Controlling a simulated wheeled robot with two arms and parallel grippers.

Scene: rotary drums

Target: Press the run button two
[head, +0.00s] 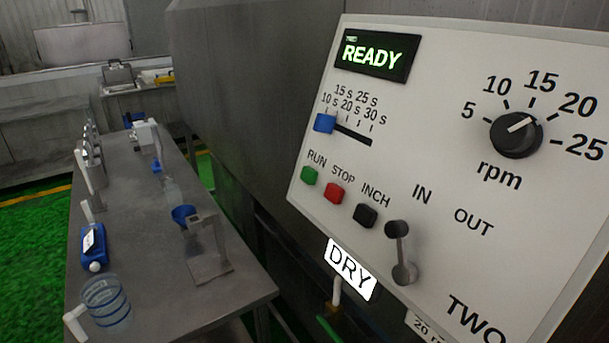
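The control panel (440,120) is large and pale, tilted in the head view, and marked TWO at its lower right. Its green run button (309,175) sits at the left under the label RUN. The red stop button (334,193) and the black inch button (365,215) are beside it. The display (375,54) reads READY in green. The blue slider (325,123) stands at the left end of its slot. The rpm knob (516,134) points up and right, toward about 20. Neither of my grippers shows in the head view.
A lever (401,252) sits below the IN and OUT labels. A DRY sign (351,269) hangs under the panel's lower edge. A grey table (150,290) at the left holds a clear jug (106,303), a blue bottle (94,246) and a stand (207,255). Green floor lies beyond.

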